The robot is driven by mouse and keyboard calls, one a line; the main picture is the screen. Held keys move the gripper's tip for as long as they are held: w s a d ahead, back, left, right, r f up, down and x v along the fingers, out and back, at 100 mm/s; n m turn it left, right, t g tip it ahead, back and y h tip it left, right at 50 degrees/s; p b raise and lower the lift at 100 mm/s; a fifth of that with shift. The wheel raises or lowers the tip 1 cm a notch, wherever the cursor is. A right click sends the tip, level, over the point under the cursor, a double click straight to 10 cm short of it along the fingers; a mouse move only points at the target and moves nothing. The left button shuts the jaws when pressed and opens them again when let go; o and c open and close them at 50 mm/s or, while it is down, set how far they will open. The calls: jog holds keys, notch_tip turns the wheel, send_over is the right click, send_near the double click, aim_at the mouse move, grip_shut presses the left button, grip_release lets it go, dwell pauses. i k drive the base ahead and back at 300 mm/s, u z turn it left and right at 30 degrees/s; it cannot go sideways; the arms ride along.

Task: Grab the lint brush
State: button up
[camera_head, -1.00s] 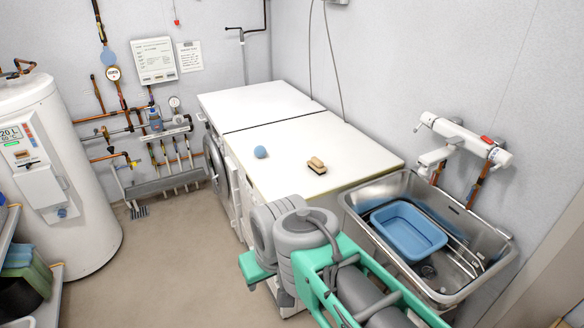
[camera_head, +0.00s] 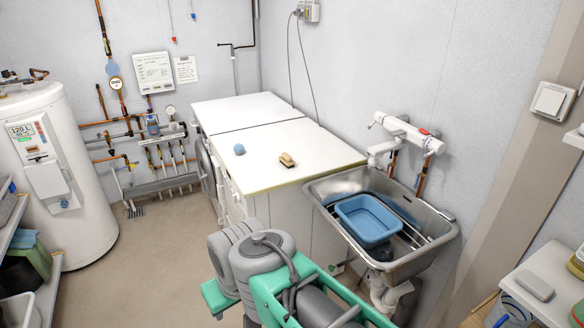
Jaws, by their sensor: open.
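A small brush (camera_head: 287,159) with a tan, wooden-looking top and a dark underside lies on the white worktop (camera_head: 262,173) over the machines. It appears to be the lint brush. It sits right of a blue ball (camera_head: 239,149), apart from it. My green and grey arm is in the lower middle of the view, in front of the machines and sink. The fingers of my gripper do not show. Nothing touches the brush.
A steel sink (camera_head: 405,260) with a blue basin (camera_head: 367,220) stands right of the worktop, under a white wall tap (camera_head: 408,134). A white water heater (camera_head: 70,190) stands at left, a shelf at lower left, and a white surface (camera_head: 550,285) at lower right. The floor at left is clear.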

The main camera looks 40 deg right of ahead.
aim_at(286, 159)
jog(key=u, duration=0.15)
jog(key=k, duration=0.2)
jog(key=z, duration=1.15)
jog(key=i, duration=0.9)
jog(key=u, duration=0.1)
jog(key=k, duration=0.5)
jog(key=u, duration=0.75)
jog(key=i, duration=1.65)
jog(key=z, duration=0.2)
